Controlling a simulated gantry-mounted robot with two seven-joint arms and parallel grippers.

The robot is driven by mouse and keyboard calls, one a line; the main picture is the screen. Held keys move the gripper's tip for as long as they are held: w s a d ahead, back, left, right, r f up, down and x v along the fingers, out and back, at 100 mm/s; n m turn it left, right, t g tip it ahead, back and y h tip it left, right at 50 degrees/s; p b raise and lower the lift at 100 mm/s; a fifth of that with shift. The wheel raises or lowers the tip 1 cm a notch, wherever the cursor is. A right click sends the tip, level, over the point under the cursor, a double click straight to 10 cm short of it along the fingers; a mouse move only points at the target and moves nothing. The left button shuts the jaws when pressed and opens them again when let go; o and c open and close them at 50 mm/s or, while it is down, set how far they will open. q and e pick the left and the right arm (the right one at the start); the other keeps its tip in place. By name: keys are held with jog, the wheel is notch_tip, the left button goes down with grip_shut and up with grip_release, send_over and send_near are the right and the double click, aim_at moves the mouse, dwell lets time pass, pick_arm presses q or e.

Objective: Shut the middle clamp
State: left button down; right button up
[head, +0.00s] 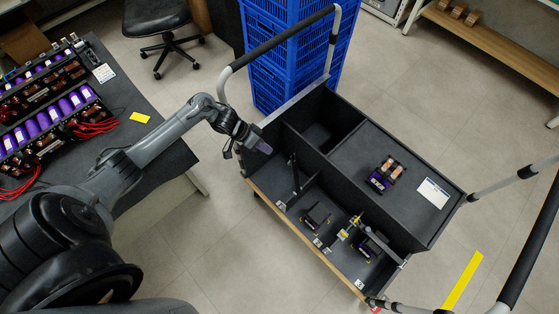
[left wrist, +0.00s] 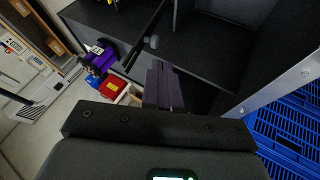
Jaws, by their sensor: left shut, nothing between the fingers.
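My left gripper (head: 262,147) is over the back left part of the black cart (head: 312,140), near its left wall. Its purple fingers are together and empty in the left wrist view (left wrist: 163,85). A thin dark clamp bar (head: 294,172) stands raised in the front row. A bar with a rounded grey end also shows ahead of the fingers in the left wrist view (left wrist: 152,42), apart from them. Another clamp bar (head: 386,249) lies across the front right compartment, over a dark purple module (head: 370,244). A dark block (head: 316,216) sits in the compartment left of it. I cannot tell which bar is the middle clamp.
Blue crates (head: 290,45) stand behind the cart, close to its rail (head: 280,38). The cart's raised deck (head: 400,165) carries a copper-and-purple module (head: 385,175) and a white label. A dark workbench (head: 150,160) with battery packs is at left. Bare floor lies around.

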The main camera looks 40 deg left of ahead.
pick_arm(q)
jog(key=b+x, duration=0.4)
jog(key=x, duration=0.5)
jog(key=shift+w+a+f, duration=0.15)
jog(key=shift+w+f, duration=0.15)
jog(key=shift+w, duration=0.25)
pick_arm(e)
jog(key=shift+a+f, duration=0.2)
jog(key=shift+f, duration=0.6)
jog(key=shift+a+f, duration=0.2)
jog(key=shift+f, duration=0.65)
jog(key=shift+a+f, duration=0.2)
jog(key=shift+f, duration=0.6)
